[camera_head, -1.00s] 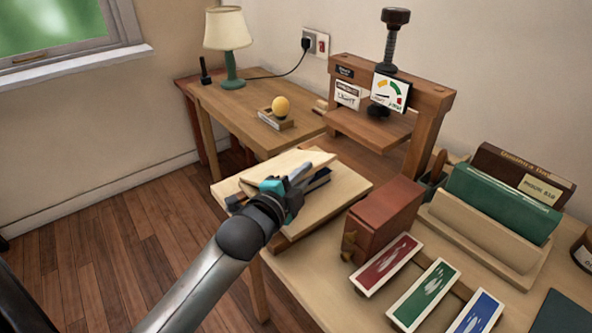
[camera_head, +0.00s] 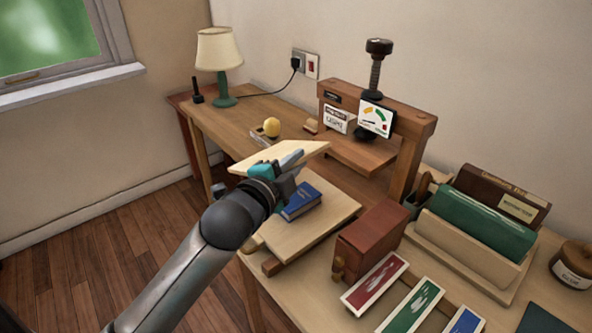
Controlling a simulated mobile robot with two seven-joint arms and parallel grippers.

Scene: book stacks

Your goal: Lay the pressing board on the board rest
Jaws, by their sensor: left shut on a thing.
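The pressing board, a thin pale wooden board (camera_head: 306,149), is held in the air by my left gripper (camera_head: 288,166), which is shut on it near its front side. The board is slightly tilted and hangs above a blue book (camera_head: 303,204). The book lies on a second pale board (camera_head: 325,215) on the table, partly hidden by my gripper. I cannot tell for certain which thing is the board rest. My right gripper is not in view.
A wooden press (camera_head: 408,119) with a black screw and dial stands behind. A reddish-brown box (camera_head: 372,238), colored panels (camera_head: 375,284) and a book rack (camera_head: 470,240) fill the right.

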